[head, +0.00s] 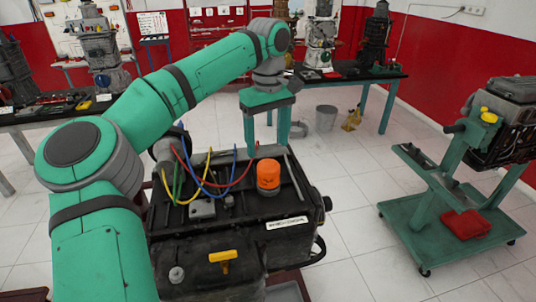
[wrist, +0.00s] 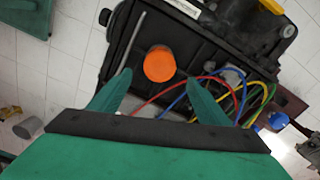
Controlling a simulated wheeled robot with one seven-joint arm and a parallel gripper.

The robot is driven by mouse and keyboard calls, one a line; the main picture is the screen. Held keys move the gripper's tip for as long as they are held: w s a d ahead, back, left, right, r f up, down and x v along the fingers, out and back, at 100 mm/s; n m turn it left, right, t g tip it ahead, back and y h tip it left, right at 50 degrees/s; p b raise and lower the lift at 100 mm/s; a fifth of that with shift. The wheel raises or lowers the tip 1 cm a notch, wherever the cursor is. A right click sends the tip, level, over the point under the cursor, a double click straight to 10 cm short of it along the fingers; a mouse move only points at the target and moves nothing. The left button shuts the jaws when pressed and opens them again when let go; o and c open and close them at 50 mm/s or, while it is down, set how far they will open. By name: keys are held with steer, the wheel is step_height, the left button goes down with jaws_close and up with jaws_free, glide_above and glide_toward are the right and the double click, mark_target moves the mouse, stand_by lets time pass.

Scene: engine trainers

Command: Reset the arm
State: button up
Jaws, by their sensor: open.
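My green arm reaches across the head view, over the black engine (head: 235,230) in the foreground. My gripper (wrist: 158,88) is open and empty in the wrist view, with its two green fingers apart. Past the fingertips an orange cap (wrist: 160,64) stands on the engine top, apart from the fingers. The orange cap (head: 268,176) also shows in the head view, on the right part of the engine top.
Red, blue, yellow and green cables (head: 210,178) loop over the engine. A grey bucket (head: 326,118) stands on the tiled floor behind. Workbenches line the back.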

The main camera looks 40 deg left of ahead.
steer(key=shift+r, duration=0.8)
